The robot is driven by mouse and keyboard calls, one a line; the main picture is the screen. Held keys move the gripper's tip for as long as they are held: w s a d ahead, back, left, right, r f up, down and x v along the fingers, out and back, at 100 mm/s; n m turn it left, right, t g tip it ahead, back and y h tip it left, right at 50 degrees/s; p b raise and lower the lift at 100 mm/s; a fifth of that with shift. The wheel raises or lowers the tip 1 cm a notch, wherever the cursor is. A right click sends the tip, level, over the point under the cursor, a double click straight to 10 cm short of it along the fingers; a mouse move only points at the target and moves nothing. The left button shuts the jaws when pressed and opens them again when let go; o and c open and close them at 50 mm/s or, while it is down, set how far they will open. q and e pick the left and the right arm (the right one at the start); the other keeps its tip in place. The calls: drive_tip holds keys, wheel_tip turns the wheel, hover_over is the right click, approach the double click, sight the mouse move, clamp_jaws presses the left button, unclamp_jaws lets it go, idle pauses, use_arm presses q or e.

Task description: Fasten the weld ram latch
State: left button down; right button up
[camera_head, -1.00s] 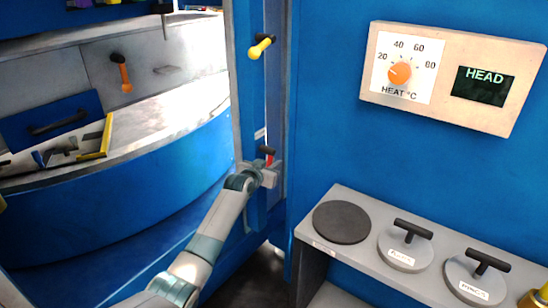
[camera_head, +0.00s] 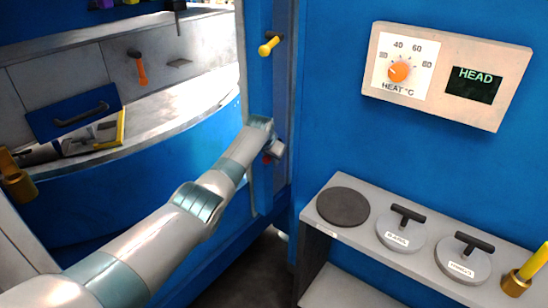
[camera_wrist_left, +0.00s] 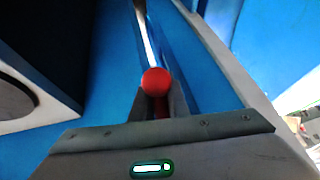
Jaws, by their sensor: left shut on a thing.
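A red-handled lever (camera_head: 267,158) is on the blue frame post, low down, mostly hidden behind my left gripper (camera_head: 277,150). In the left wrist view its red ball end (camera_wrist_left: 156,81) sits between the two fingers of my left gripper (camera_wrist_left: 158,98), which are shut on it. A yellow-handled lever (camera_head: 268,47) is higher on the same post, its yellow end pointing down and left. I cannot tell from a label which lever is the weld ram latch. My right gripper is not in view.
A grey shelf (camera_head: 322,205) at the lower right bears a dark disc (camera_head: 343,207), two lidded discs with black handles (camera_head: 400,238) and a brass piece with a yellow handle (camera_head: 516,284). A heat dial panel (camera_head: 510,55) is above. A brass piece (camera_head: 15,182) is at the left edge.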

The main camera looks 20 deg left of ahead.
use_arm(q)
drive_tip(key=shift+s+a+r+g+y+b, duration=0.15)
drive_tip(key=shift+s+g+b, duration=0.15)
drive_tip(key=shift+g+b, duration=0.2)
drive_tip(key=shift+s+a+r+g+y+b, duration=0.15)
drive_tip(key=shift+s+g+b, duration=0.1)
drive_tip(key=shift+g+b, duration=0.2)
drive_tip(key=shift+d, duration=0.1)
drive_tip(key=c, duration=2)
unclamp_jaws()
drive_tip(key=shift+r, duration=0.2)
